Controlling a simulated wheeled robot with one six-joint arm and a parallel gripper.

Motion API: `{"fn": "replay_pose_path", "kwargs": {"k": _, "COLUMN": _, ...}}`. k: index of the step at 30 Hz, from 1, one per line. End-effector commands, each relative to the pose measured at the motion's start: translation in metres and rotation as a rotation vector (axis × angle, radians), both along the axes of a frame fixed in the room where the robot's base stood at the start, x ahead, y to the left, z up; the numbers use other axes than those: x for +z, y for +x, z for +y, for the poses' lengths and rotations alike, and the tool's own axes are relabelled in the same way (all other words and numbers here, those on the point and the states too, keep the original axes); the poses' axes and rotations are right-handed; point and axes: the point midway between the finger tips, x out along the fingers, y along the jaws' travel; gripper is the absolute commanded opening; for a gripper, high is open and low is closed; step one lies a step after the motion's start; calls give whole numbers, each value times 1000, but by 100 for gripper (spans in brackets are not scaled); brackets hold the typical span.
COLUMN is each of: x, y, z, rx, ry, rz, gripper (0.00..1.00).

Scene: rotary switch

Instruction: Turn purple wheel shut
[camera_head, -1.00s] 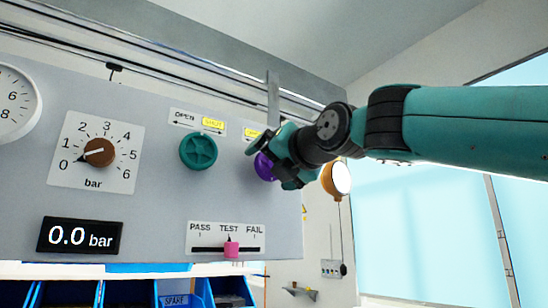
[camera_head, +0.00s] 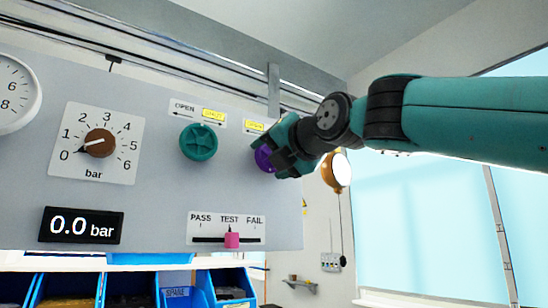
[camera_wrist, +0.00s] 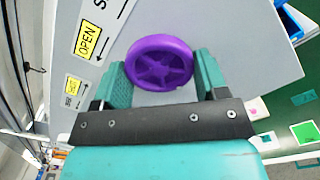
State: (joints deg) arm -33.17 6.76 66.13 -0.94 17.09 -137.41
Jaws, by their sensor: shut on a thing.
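The purple wheel (camera_head: 263,158) is on the grey panel, right of the teal wheel, and my gripper hides much of it in the head view. In the wrist view the purple wheel (camera_wrist: 160,62) shows its round rim and star-shaped hub. My gripper (camera_wrist: 161,70) is shut on it, with one teal finger on each side of the rim. In the wrist view the label by the wheel has OPEN (camera_wrist: 88,40) on yellow; the other word is cut off at an S.
The teal wheel (camera_head: 198,142) has SHUT marked yellow above it. The gauge (camera_head: 97,143) points near 0, and the display (camera_head: 80,226) reads 0.0 bar. A pink slider (camera_head: 232,240) stands at TEST. A round orange-rimmed lamp (camera_head: 337,170) is beyond the panel's right edge.

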Motion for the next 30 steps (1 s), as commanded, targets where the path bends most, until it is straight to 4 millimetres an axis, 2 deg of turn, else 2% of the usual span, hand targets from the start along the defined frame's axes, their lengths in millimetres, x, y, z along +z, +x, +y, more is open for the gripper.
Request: {"fn": "replay_pose_path", "kwargs": {"k": 30, "x": 1, "y": 0, "z": 0, "rx": -3, "ry": 784, "rz": 531, "gripper": 43}}
